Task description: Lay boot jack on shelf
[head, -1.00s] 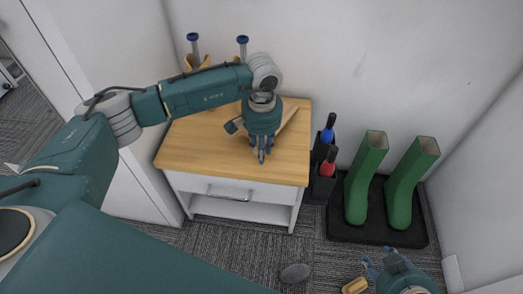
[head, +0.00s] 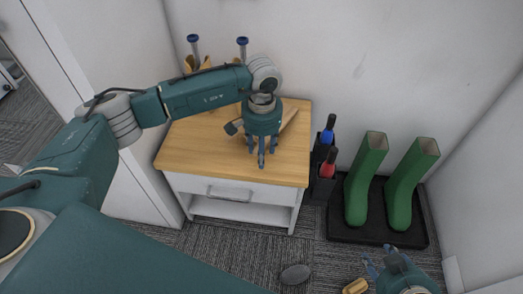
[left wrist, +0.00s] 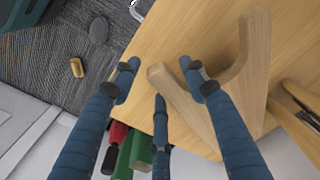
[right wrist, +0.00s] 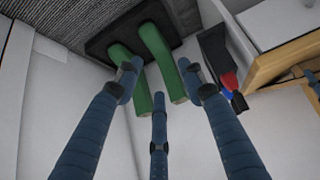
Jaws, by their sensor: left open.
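The boot jack is a pale wooden forked piece (left wrist: 185,95) lying on the wooden top of the cabinet. In the head view it shows partly behind my left gripper, with one end (head: 289,117) visible. My left gripper (head: 261,158) is open above the cabinet top, fingers pointing down. In the left wrist view its spread fingers (left wrist: 160,90) are around the near end of the boot jack, with nothing held. The cabinet's open lower shelf (head: 240,210) is below the drawer and looks empty. My right gripper (head: 382,260) is open and empty over the floor at lower right.
Green boots (head: 365,180) stand on a black tray (head: 375,236) to the right. A dark holder (head: 322,188) with blue- and red-topped items stands between tray and cabinet. A grey oval (head: 295,274) and a tan brush-like item (head: 355,286) lie on the carpet.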

